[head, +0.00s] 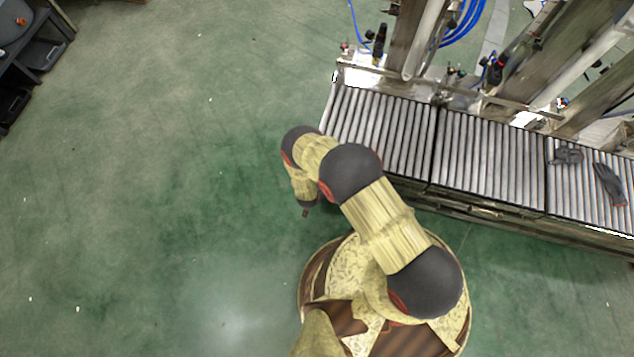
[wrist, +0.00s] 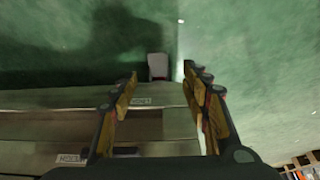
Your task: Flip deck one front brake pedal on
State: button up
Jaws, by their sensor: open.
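In the wrist view, a small pale block with a dark reddish lower edge (wrist: 158,66) sticks out from the edge of the conveyor's side. It looks like a pedal, but I cannot tell which one or whether it is on. My gripper (wrist: 161,82) is open, with its two fingers on either side of the block in the picture and nothing held between them. I cannot tell how far it is from the block. In the head view, my gripper (head: 305,211) is small and dark, hanging over the green floor left of the conveyor; the pedal is not visible there.
The roller conveyor (head: 490,150) runs to the right, with dark gloves (head: 609,185) on its far section. Machine posts and blue hoses stand behind it. The green floor (head: 150,190) at left is open.

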jog(key=b+x, duration=0.1)
jog(key=x, duration=0.3)
jog(key=b+x, duration=0.2)
jog(key=x, duration=0.2)
jog(key=shift+s+d+f+b, duration=0.1)
jog(key=shift+s+d+b, duration=0.05)
jog(key=shift+s+b, duration=0.15)
jog(key=shift+c, duration=1.4)
jog(key=c, duration=0.7)
jog(key=shift+c, duration=0.9)
